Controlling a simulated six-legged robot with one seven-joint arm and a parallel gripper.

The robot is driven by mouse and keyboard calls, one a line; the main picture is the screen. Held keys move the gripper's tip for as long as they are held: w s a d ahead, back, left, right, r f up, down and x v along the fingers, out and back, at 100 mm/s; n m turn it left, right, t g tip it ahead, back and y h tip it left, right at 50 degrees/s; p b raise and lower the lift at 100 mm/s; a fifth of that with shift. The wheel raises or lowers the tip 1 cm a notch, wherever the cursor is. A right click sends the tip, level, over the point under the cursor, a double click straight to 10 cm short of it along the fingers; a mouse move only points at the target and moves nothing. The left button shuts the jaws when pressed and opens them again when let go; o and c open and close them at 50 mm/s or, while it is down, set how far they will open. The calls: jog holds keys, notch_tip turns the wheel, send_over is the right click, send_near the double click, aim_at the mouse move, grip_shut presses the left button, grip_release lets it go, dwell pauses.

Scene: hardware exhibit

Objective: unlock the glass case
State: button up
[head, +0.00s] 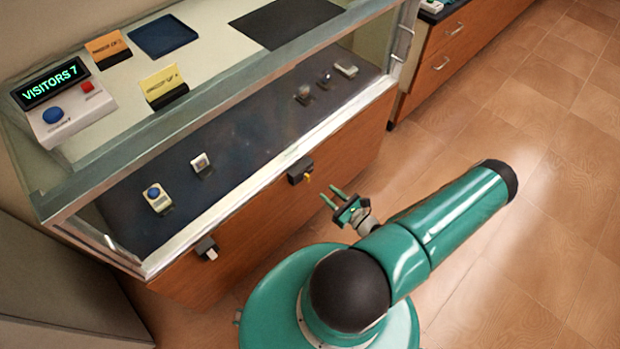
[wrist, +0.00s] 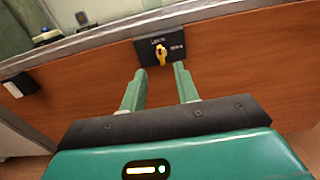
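The glass case (head: 227,210) stands at the left of the head view, with a wooden front below its metal sill. A black lock box (head: 298,171) with a small yellow turn-knob is fixed on the wooden front; in the wrist view the knob (wrist: 161,55) points roughly up and down on the labelled plate, whose lettering is too small to read surely. My gripper (head: 335,198) is open and empty, just in front of the lock box. In the wrist view my two green fingers (wrist: 160,80) are spread, with the knob beyond and between their tips, apparently not touching.
A second dark box with a white part (head: 207,248) sits on the front further left. Small items, including a blue-buttoned device (head: 156,197), lie inside the case. A visitor counter (head: 62,98) and cards stand on top.

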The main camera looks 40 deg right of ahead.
aim_at(307, 177)
jog(key=w, duration=0.9)
jog(key=shift+a, duration=0.15)
grip_shut()
